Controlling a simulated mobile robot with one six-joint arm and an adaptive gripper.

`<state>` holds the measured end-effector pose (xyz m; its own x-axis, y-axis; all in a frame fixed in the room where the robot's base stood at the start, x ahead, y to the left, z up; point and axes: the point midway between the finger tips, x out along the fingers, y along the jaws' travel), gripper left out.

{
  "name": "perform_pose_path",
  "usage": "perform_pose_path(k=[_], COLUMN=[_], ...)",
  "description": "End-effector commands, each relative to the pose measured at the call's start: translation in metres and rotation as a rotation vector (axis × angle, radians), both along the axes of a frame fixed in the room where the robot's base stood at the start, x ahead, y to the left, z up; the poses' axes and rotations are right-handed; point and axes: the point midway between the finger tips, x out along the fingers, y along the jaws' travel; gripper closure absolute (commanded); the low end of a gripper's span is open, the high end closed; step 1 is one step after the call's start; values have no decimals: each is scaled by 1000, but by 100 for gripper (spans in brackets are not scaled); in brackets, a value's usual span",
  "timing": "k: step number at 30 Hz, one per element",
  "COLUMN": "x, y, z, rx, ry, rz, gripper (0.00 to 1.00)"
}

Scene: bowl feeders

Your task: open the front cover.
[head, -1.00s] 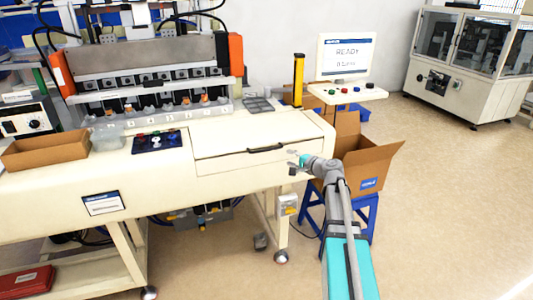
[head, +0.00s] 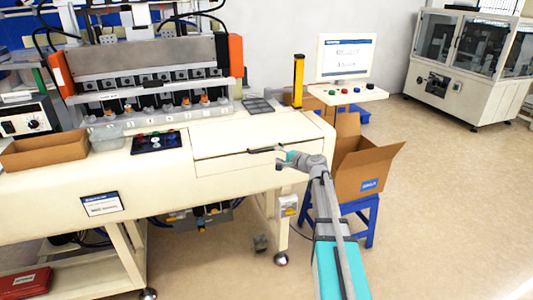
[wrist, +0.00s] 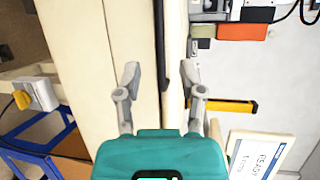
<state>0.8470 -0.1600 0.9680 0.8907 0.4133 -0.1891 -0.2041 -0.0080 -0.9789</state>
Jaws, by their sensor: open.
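The front cover (head: 228,167) is a cream panel on the front right of the long machine, and it looks closed. Its black bar handle (head: 262,149) runs along the upper edge. My gripper (head: 281,160) is at the right end of the handle, open and empty. In the wrist view the dark handle (wrist: 160,40) lies lengthwise between the two spread fingers of my gripper (wrist: 159,77), and neither finger visibly touches it. The cream cover (wrist: 125,40) fills the area left of the handle there. The exact depth between fingers and handle is hard to tell.
A cardboard box (head: 368,168) stands on a blue stool (head: 360,220) right of my arm. A monitor (head: 345,55) and a button shelf (head: 345,93) stand behind it. A yellow post (head: 298,80) rises from the machine top. The floor at right is clear.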

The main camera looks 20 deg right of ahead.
Motion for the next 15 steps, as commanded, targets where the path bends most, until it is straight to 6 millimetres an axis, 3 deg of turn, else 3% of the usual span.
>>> perform_pose_path(k=[6,15], x=[33,61], y=[14,27], z=[-8,-14], rx=[-1,-1], ry=[0,0], rz=[1,0], gripper=[49,49])
